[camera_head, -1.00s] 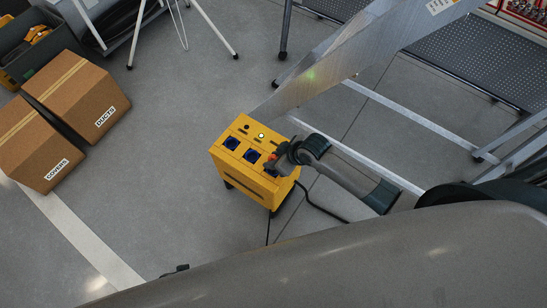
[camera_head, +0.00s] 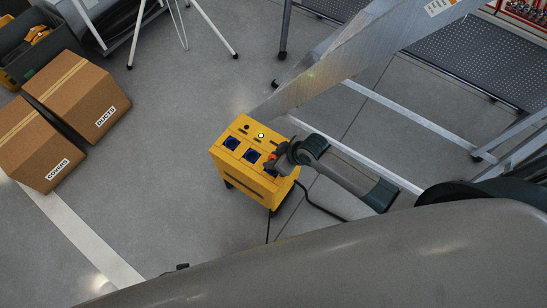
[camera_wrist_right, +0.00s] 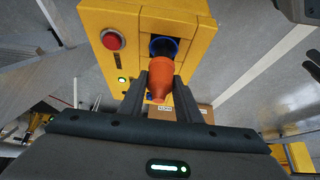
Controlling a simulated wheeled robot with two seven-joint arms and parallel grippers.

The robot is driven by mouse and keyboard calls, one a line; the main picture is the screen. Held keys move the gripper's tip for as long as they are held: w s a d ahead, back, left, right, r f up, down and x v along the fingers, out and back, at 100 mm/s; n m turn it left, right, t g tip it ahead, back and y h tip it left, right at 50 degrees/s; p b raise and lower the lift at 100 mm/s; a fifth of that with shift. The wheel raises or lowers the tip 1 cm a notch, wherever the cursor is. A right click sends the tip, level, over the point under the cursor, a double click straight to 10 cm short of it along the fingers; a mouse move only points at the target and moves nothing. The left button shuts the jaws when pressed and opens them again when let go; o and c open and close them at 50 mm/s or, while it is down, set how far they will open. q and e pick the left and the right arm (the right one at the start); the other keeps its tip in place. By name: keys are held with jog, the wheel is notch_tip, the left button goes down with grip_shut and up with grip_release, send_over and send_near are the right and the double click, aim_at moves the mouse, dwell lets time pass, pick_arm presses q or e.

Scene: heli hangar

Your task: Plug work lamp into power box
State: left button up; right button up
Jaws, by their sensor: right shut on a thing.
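The yellow power box (camera_head: 240,172) stands on the floor in the middle of the head view, with blue sockets on its top face. It also shows in the right wrist view (camera_wrist_right: 104,18) with a red button. My right gripper (camera_head: 271,166) is over the box's right-hand socket. In the right wrist view the gripper (camera_wrist_right: 160,92) is shut on an orange plug (camera_wrist_right: 158,76). The plug's front end is at a blue-rimmed socket (camera_wrist_right: 164,46); I cannot tell how deep it sits. The lamp itself is not clearly seen. My left gripper is not in view.
A metal ladder (camera_head: 335,68) stands close behind and right of the box. A black cable (camera_head: 318,207) runs on the floor beside it. Cardboard boxes (camera_head: 77,92) and white stand legs (camera_head: 214,32) are at the left and top. Floor left of the power box is clear.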

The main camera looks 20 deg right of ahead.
jog(key=shift+f+b, duration=0.8)
jog(key=shift+f, duration=0.9)
jog(key=o, duration=1.6)
jog(key=shift+o, duration=0.2)
